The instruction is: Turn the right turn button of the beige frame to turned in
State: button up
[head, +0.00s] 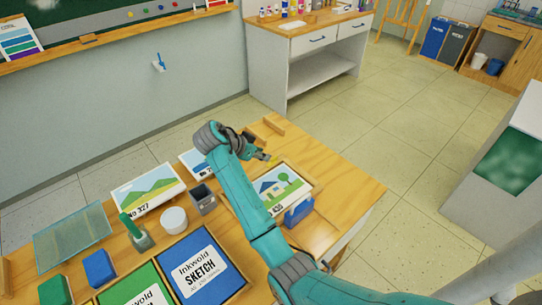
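The beige frame (302,173) lies on the wooden table around a picture of a house and a tree. My arm crosses its left side and hides part of it. The turn buttons are too small or too hidden to make out, including the right one. My gripper (265,157) is just above the table at the frame's far edge. It is small and dark here, and I cannot tell whether its fingers are open or whether it touches the frame.
A blue holder (298,212) stands close to the frame's near right side. A grey cup (203,199), a white pot (174,220) and a landscape picture (148,190) are left of my arm. Sketch pads (202,268) lie in front. The table's right end (345,190) is clear.

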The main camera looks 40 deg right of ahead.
aim_at(272, 161)
jog(key=x, duration=0.7)
jog(key=shift+d+f, duration=0.15)
jog(key=shift+d, duration=0.05)
grip_shut()
